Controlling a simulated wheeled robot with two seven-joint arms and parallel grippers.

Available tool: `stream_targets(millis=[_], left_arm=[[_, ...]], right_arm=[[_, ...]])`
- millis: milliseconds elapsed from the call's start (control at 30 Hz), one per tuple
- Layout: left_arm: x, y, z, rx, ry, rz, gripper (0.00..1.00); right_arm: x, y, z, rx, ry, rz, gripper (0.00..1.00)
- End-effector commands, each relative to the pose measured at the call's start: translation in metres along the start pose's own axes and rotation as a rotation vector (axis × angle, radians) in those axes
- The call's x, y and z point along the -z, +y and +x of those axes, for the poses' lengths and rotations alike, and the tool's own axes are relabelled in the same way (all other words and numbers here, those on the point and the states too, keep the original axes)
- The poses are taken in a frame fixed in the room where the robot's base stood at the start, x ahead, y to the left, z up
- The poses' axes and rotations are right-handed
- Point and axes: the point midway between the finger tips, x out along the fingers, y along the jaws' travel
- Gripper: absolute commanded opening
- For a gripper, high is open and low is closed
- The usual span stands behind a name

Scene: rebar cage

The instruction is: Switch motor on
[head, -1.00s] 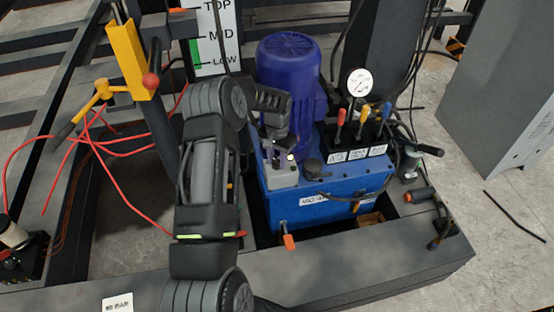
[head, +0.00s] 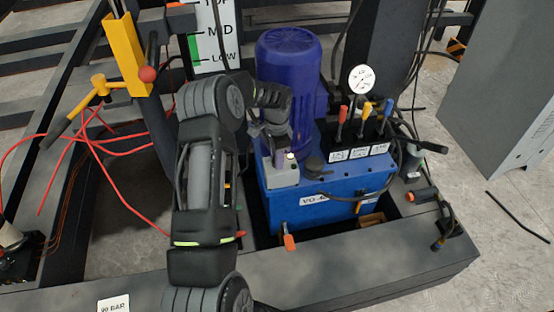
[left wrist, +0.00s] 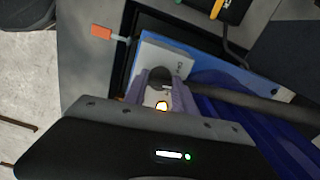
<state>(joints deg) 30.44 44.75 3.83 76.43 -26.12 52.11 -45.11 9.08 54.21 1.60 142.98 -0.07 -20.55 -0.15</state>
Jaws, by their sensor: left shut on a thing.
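The blue motor (head: 290,85) stands upright on the blue power unit (head: 325,200). A small grey switch box (head: 283,178) sits on the near left corner of the unit, with a bright lamp (head: 290,156) on it. My left gripper (head: 277,155) points down at this box. In the left wrist view its two fingers are shut on a dark round knob (left wrist: 158,76) on the box (left wrist: 168,55), and the lamp (left wrist: 162,106) glows yellow-white. The fingers partly hide the knob. My right gripper is not in view.
Red, yellow and blue levers (head: 366,112) and a pressure gauge (head: 362,79) stand right of the motor. An orange-tipped handle (head: 289,242) sticks out in front. A yellow bracket (head: 124,55) and red hoses stand left. A grey cabinet (head: 505,90) is at the right.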

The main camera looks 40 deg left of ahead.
Motion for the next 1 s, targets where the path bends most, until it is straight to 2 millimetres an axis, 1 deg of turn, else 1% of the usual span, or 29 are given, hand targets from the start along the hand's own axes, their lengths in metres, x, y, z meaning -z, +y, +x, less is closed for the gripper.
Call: stream_targets(millis=[300,700,1000], left_arm=[[-0.0002,-0.0007,0.0002,0.001,0.0,0.3,0.0],[0.0002,-0.0004,-0.0002,0.001,0.001,0.669,0.0],[-0.0001,-0.0006,-0.0004,0.002,0.0,0.854,0.0]], right_arm=[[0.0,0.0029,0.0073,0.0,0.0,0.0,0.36],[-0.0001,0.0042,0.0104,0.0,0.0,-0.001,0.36],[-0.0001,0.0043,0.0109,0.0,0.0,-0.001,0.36]])
